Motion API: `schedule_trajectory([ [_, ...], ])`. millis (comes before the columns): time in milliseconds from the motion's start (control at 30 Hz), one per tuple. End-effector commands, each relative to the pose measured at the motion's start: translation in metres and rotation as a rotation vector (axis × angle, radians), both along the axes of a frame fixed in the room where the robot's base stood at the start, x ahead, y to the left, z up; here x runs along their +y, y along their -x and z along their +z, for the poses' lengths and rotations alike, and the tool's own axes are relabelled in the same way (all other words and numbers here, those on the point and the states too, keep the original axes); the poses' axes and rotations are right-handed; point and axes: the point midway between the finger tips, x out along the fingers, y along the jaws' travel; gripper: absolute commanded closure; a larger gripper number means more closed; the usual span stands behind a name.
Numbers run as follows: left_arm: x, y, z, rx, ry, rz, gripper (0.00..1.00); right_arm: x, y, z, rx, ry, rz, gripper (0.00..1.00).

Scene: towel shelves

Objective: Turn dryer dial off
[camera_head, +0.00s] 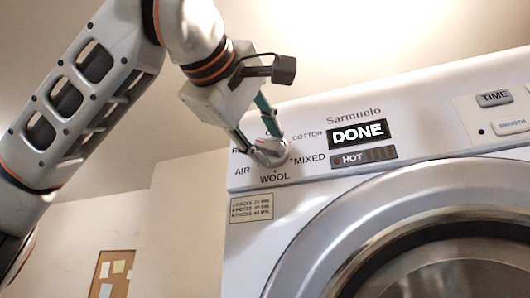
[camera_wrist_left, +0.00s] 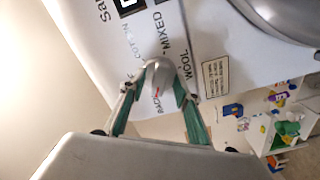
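The dryer dial (camera_head: 272,146) is a silver knob on the white front panel, ringed by labels such as COTTON, MIXED, WOOL and AIR; part of the ring is hidden by my gripper. My left gripper (camera_head: 268,150) has its two green-padded fingers on either side of the dial and appears closed on it. In the left wrist view the dial (camera_wrist_left: 158,74) sits between the fingertips, with a small red mark on its near end. The exact label it points to is unclear. The display (camera_head: 357,134) reads DONE, with HOT below it. My right gripper is not in view.
The round dryer door (camera_head: 345,235) is right of and below the dial. TIME (camera_head: 494,98) and SMOOTH (camera_head: 512,124) buttons are at the far right. A notice board (camera_head: 113,272) hangs at lower left. A white shelf (camera_wrist_left: 262,133) with colourful items shows in the wrist view.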

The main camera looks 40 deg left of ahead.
Motion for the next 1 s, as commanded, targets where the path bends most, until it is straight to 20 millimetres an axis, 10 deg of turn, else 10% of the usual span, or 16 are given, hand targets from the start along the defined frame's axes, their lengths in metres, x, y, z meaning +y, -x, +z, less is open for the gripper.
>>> schedule_trajectory([
  [167,0.0,0.0,0.0,-0.001,0.0,-0.001,0.68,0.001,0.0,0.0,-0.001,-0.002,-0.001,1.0],
  [300,0.0,0.0,0.0,0.0,0.0,0.0,1.0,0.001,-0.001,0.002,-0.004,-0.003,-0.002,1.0],
  [1000,0.0,0.001,-0.001,-0.052,0.212,0.002,1.0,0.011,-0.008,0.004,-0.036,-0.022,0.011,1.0],
])
